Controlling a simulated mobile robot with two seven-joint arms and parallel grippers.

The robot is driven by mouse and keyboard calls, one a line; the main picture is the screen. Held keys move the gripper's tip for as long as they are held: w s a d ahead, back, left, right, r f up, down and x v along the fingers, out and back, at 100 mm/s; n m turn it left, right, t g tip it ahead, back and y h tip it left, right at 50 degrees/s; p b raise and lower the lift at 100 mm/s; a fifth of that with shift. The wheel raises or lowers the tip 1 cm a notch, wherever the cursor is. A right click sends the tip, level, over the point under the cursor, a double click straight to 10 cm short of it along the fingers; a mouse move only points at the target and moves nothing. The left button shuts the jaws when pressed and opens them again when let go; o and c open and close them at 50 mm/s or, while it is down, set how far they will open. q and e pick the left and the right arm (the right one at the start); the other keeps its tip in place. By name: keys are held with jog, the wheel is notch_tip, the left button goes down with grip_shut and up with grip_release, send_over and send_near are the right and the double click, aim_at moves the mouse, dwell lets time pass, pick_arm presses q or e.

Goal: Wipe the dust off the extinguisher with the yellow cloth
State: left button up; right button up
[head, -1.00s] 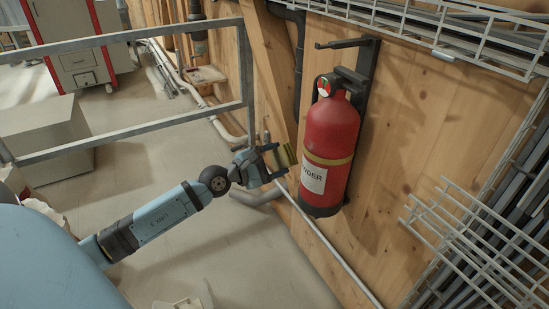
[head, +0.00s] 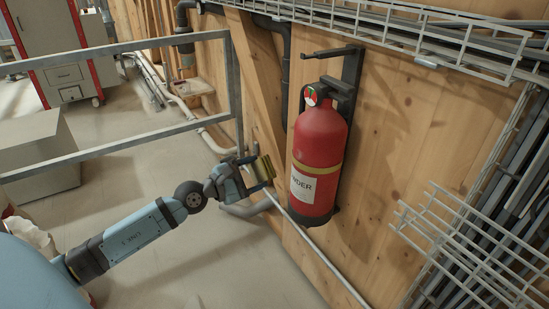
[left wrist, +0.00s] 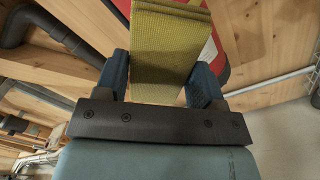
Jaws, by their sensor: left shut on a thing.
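The red fire extinguisher (head: 319,150) hangs upright on a dark bracket (head: 350,75) on the wooden wall, with a yellow band and a white label. My left gripper (head: 259,172) is just left of it, shut on the folded yellow cloth (head: 263,168). In the left wrist view the cloth (left wrist: 168,50) stands out between the blue fingers, with the red extinguisher (left wrist: 213,58) partly hidden behind it. I cannot tell whether the cloth touches the extinguisher. Dust is too fine to make out. My right gripper is not in view.
A grey metal rail frame (head: 120,150) stands left of my left arm. White wire racks (head: 470,250) and a cable tray (head: 430,35) are on the wall at right and above. A pipe (head: 318,250) runs low along the wall. The floor below the arm is mostly clear.

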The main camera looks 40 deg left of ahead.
aim_at(256, 163)
pick_arm(q)
jog(key=r+p, duration=0.2)
jog(key=w+r+p, duration=0.1)
jog(key=r+p, duration=0.1)
jog(key=p, duration=0.1)
jog(key=shift+d, duration=0.15)
jog(key=shift+w+d+f+b, duration=0.1)
jog(key=shift+w+f+b, duration=0.15)
jog(key=shift+f+b, duration=0.35)
jog(key=shift+w+d+p, duration=0.25)
jog(key=shift+w+p, duration=0.1)
jog(key=shift+w, duration=0.35)
jog(key=shift+p+x, duration=0.55)
jog(key=shift+x, duration=1.95)
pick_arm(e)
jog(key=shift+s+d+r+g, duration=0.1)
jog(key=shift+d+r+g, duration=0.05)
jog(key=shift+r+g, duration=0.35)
pick_arm(q)
jog(key=shift+x, duration=0.85)
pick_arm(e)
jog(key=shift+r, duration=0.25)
